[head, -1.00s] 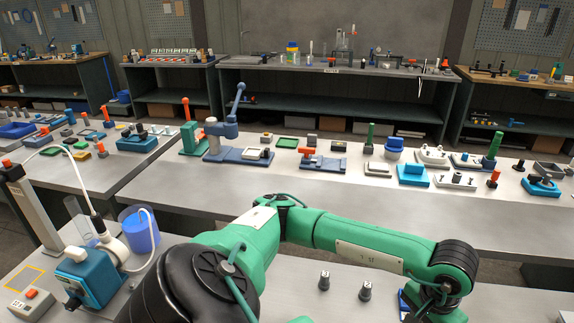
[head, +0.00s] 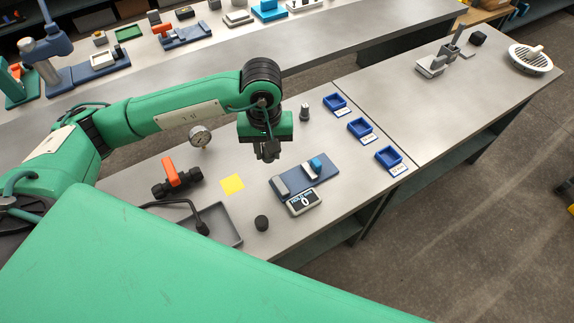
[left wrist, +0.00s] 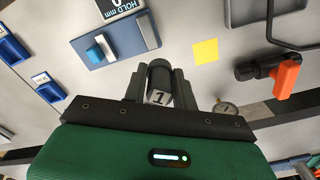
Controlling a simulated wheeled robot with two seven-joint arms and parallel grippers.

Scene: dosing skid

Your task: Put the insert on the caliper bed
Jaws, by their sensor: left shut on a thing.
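My left gripper (head: 267,152) is shut on a dark cylindrical insert (left wrist: 159,84), whose pale end face marked "1" shows between the fingers in the left wrist view. In the head view the gripper hangs above the bench, just behind and left of the caliper bed. The caliper bed (head: 296,187) is a blue plate with a grey block at one end, a bright blue block at the other, and a readout showing 0. It also shows in the left wrist view (left wrist: 122,42), its middle empty. Another insert (head: 304,112) stands behind it. My right gripper is out of view.
Three blue trays (head: 359,128) with labels line the bench's right side.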

